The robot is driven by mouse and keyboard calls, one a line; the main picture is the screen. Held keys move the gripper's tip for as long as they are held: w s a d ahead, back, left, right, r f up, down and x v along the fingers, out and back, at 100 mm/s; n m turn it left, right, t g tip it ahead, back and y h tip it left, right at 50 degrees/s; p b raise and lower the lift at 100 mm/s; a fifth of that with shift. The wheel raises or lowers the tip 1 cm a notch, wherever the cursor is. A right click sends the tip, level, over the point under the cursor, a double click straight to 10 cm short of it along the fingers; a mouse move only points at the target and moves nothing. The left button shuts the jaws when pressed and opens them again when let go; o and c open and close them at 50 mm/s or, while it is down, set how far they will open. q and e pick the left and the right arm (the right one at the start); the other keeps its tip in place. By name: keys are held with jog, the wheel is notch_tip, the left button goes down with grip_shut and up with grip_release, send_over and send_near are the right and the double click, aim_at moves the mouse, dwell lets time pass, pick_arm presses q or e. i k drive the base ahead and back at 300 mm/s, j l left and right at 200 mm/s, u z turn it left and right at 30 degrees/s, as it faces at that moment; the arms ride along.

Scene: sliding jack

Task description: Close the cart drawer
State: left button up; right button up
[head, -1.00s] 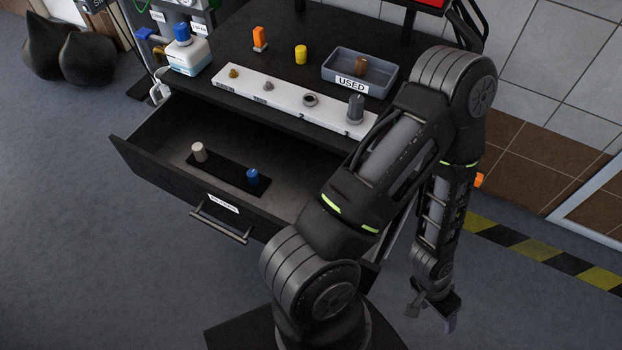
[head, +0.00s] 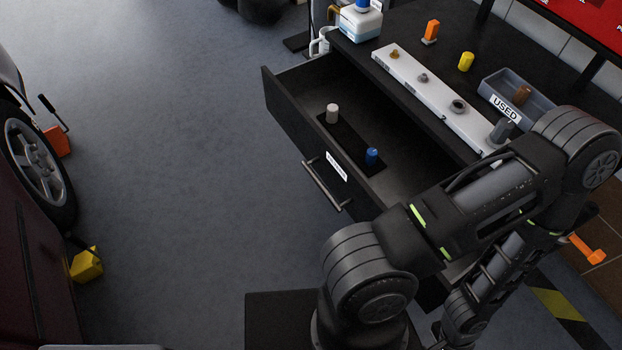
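The cart drawer (head: 288,112) is pulled out from the black cart (head: 395,28) and stands open toward the lower left. Its bar handle (head: 326,187) is on the front face below a white label (head: 336,166). No gripper touches the handle. Inside the drawer, a black strip (head: 350,140) carries a white-grey cylinder (head: 332,113) and a blue one (head: 371,156). My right arm crosses the lower right and hides the drawer's near right end. Its gripper is past the bottom edge of the head view. My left gripper is not seen.
On the cart top are a white tray of small parts (head: 420,80), a grey bin marked USED (head: 490,88), an orange piece (head: 431,32) and a yellow cylinder (head: 466,62). A dark red car (head: 35,240) stands at left. The floor before the drawer is clear.

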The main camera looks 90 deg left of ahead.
aim_at(294, 95)
jog(key=j+u, duration=0.1)
jog(key=u, duration=0.4)
jog(key=k+j+u, duration=0.1)
jog(key=u, duration=0.4)
jog(key=j+u, duration=0.15)
jog(key=u, duration=0.3)
jog(key=j+u, duration=0.15)
jog(key=u, duration=0.35)
jog(key=j+u, duration=0.1)
jog(key=u, duration=0.4)
jog(key=i+l, duration=0.05)
